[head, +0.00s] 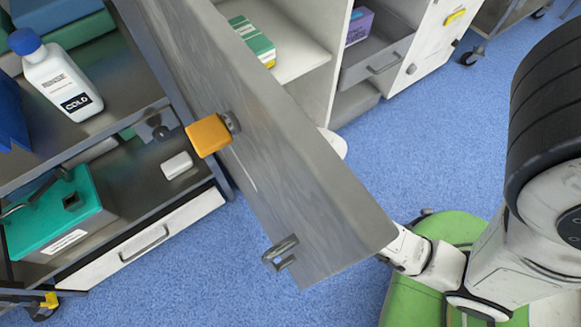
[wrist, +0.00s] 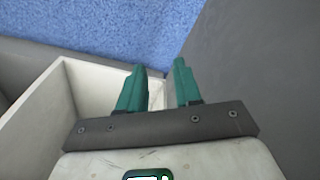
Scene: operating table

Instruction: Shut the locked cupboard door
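The cupboard door (head: 290,180) is a grey panel standing wide open, its edge towards me in the head view. An orange block (head: 208,135) on a dark round mount sits on its face, and a small metal hook-shaped fitting (head: 281,252) is near its lower end. The white cupboard (head: 310,85) is open behind it. My gripper is hidden behind the door's lower right end in the head view. In the wrist view my gripper (wrist: 158,85) has its two green fingers apart with nothing held. A grey panel, likely the door (wrist: 265,75), is close to the right finger.
A drawer (head: 378,65) stands pulled out from the cupboard. A pale open compartment (wrist: 85,85) lies left of my fingers. A shelf trolley (head: 130,180) at left holds a white bottle (head: 62,82) and a green box (head: 62,215). Blue floor (head: 430,130) is clear at right.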

